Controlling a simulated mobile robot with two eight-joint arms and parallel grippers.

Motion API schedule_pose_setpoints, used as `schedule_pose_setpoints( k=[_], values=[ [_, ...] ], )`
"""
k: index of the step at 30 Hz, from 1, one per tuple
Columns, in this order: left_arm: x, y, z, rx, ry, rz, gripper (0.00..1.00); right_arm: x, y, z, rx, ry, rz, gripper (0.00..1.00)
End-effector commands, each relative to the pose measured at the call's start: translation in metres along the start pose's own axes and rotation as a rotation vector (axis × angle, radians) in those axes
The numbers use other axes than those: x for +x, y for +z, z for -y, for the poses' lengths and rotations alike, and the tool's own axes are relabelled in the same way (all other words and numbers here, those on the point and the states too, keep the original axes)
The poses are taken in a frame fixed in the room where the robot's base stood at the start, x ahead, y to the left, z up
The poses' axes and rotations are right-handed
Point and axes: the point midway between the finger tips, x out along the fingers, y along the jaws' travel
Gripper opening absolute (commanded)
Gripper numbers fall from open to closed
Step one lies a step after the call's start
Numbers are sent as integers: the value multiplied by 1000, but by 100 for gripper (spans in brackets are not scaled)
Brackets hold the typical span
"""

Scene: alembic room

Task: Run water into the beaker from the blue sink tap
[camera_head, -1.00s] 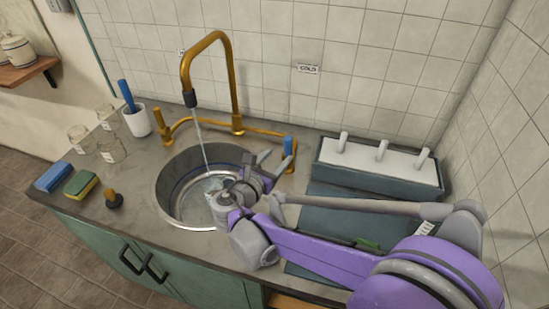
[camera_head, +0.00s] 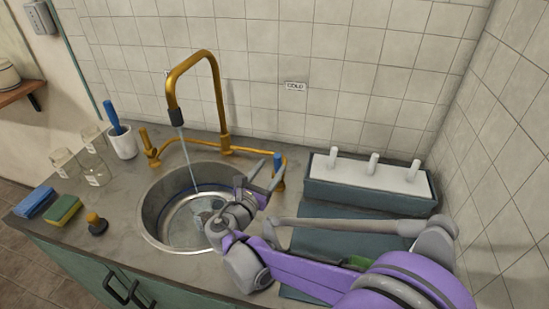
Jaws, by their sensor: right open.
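The brass tap (camera_head: 207,95) arches over the round metal sink (camera_head: 150,222), and a stream of water (camera_head: 188,160) runs from its dark spout into the basin. The blue tap handle (camera_head: 278,163) stands at the right end of the brass pipe. My right gripper (camera_head: 265,178) is open and empty just in front of the blue handle, over the sink's right rim; I cannot tell whether it touches the handle. A clear, glassy shape (camera_head: 206,214) shows low in the sink, partly hidden by my right wrist; I cannot tell whether it is the beaker. My left gripper is out of view.
Several clear glass jars (camera_head: 65,163) stand at the counter's left, near a white cup (camera_head: 122,144) with a blue-handled tool. A blue block (camera_head: 35,202), a sponge (camera_head: 63,210) and a small knobbed stopper (camera_head: 97,224) lie in front. A white-topped rack (camera_head: 368,180) stands right.

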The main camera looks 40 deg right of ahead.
Motion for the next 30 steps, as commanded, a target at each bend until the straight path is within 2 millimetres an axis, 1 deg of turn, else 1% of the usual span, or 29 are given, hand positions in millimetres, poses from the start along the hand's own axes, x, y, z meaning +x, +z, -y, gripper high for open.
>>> schedule_pose_setpoints(
  k=[1,6,9,12,18,25,29,30],
  values=[
    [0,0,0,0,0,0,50,11,0,1,0,-5,1,61],
    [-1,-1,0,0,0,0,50,45,0,1,0,-5,0,61],
    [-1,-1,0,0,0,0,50,60,0,1,0,-4,0,61],
    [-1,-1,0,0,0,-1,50,72,0,0,0,-3,-1,61],
    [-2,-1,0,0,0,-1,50,81,0,0,0,-1,-1,61],
    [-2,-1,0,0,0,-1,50,82,0,0,0,0,-1,61],
    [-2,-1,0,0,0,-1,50,81,0,0,0,0,-1,37],
    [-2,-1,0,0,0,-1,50,81,0,0,0,0,-1,30]
  ],
)
